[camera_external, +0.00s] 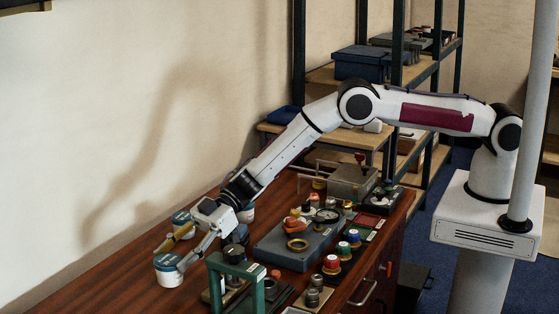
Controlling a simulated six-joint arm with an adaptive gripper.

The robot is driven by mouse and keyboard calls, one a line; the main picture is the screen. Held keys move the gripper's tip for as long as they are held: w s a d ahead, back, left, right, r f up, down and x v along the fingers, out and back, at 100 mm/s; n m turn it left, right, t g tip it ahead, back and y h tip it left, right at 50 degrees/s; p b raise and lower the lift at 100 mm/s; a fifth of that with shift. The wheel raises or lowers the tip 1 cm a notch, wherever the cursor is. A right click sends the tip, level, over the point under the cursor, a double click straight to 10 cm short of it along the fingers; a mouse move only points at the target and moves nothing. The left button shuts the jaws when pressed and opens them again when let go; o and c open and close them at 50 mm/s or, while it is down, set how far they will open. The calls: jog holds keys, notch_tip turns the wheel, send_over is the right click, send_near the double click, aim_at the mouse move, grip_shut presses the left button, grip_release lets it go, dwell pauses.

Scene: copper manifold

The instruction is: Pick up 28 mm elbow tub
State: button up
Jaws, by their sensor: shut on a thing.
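A white tub with a teal band and lid (168,275) stands at the far left of the wooden bench. My gripper (172,257) reaches down to it from the right, with its fingers apart around the tub's upper part, shut on it. The tub looks upright and on or very close to the bench top; I cannot tell if there is a gap. Its label is too small to read, so I cannot confirm that it is the 28 mm elbow tub. A similar tub (181,221) stands just behind my gripper, partly hidden by it.
Another pale tub (247,214) is partly hidden behind my wrist. A green frame (238,268) stands to the right of the gripper. A grey-blue board (285,250) with fittings and a row of colored-topped pieces (343,248) fill the bench further right. The wall runs close behind.

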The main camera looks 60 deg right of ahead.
aim_at(175, 256)
jog(key=shift+r, duration=2.55)
